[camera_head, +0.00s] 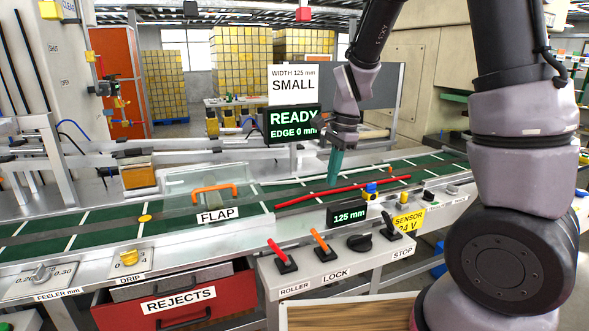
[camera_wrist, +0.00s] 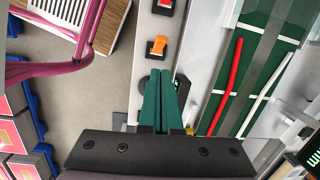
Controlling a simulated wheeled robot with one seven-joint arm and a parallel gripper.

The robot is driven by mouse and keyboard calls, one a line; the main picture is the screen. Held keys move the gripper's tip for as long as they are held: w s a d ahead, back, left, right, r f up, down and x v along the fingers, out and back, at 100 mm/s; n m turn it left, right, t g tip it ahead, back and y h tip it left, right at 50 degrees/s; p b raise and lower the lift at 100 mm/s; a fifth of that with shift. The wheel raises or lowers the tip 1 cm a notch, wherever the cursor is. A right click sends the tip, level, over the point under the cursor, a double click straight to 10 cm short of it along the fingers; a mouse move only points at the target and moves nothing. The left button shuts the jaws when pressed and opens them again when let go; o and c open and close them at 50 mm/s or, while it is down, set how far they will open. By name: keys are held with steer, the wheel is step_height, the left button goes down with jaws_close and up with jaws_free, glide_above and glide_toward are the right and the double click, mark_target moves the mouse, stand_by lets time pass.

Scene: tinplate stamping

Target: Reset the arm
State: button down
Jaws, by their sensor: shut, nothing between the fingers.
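My gripper (camera_head: 335,165) is shut and empty, its teal fingers pointing down over the green conveyor in the head view. In the wrist view the shut teal fingers (camera_wrist: 165,98) show above the edge of the control panel, beside the orange lever (camera_wrist: 157,46). My arm reaches in from the right of the head view and bends down to the gripper. Whether the fingertips touch anything below cannot be told.
A red rod (camera_head: 342,192) lies along the green belt (camera_head: 100,218) near the gripper. A display reading READY (camera_head: 293,125) stands close left of it. The control panel (camera_head: 300,270) has levers and a knob. The REJECTS drawer (camera_head: 178,300) is below. A clear FLAP cover (camera_head: 215,190) stands left.

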steer(key=s+d+r+n+t, duration=0.2)
steer(key=s+d+r+n, duration=0.1)
steer(key=r, duration=0.4)
steer(key=s+d+r+n+t, duration=0.2)
steer(key=s+d+r+n, duration=0.1)
steer(key=s+r, duration=0.3)
steer(key=s+d+r+n+t, duration=0.3)
steer(key=s+d+r, duration=0.1)
steer(key=r, duration=0.4)
steer(key=shift+s+d+r, duration=0.15)
steer(key=shift+s+d, duration=0.1)
steer(key=shift+s, duration=0.25)
